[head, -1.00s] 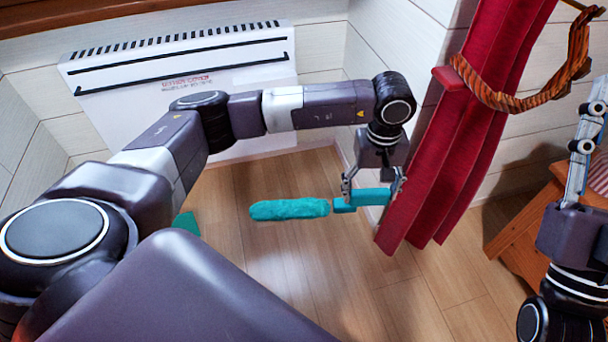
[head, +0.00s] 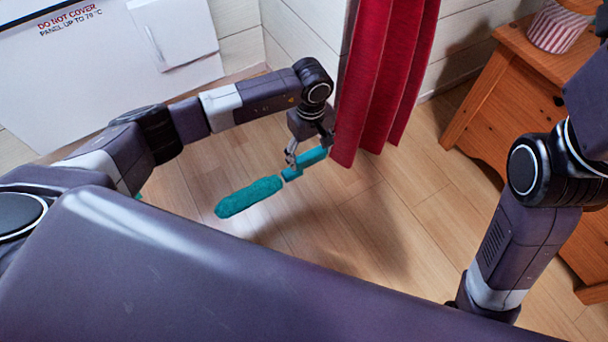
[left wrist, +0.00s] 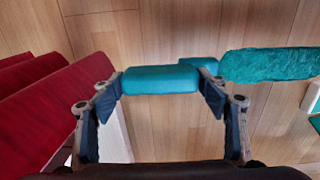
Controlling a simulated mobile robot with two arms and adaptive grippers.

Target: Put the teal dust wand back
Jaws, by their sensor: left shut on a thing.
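The teal dust wand (head: 250,197) has a fuzzy head and a smooth handle. My left gripper (head: 308,161) is shut on its handle and holds it above the wooden floor, beside the red curtain. The fuzzy head points down and left in the head view. In the left wrist view the handle (left wrist: 160,79) lies across between the two fingers (left wrist: 163,92), and the fuzzy head (left wrist: 270,64) extends to the right. A bit of another teal thing (left wrist: 314,122) shows at the right edge there. The fingers of my right gripper are out of view.
The red curtain (head: 385,80) hangs close to the left gripper. A white heater panel (head: 100,50) is on the wall at upper left. A wooden cabinet (head: 540,85) with a striped object (head: 558,28) stands at the right. The floor between is clear.

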